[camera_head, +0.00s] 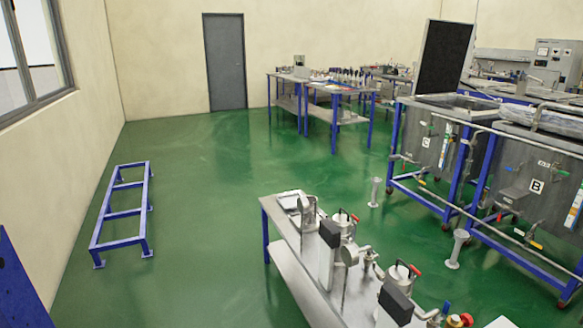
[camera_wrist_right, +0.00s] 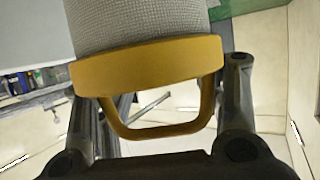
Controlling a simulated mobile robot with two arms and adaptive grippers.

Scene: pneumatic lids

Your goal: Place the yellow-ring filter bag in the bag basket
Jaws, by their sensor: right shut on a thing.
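The yellow-ring filter bag fills the upper middle of the right wrist view. Its yellow ring (camera_wrist_right: 150,68) has a yellow loop handle (camera_wrist_right: 155,131), and its grey mesh bag (camera_wrist_right: 135,22) runs up out of the picture. My right gripper (camera_wrist_right: 160,88) has one finger on each side of the ring and is shut on it; the exact contact is partly hidden. Neither the bag nor either gripper shows in the head view. I cannot pick out the bag basket in either view.
In the head view, a steel bench (camera_head: 318,270) carries several metal housings with clamps and black boxes. Tanks marked C (camera_head: 432,145) and B (camera_head: 530,180) stand at the right in blue frames. A low blue frame (camera_head: 122,212) stands at the left. Green floor (camera_head: 200,210) between is clear.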

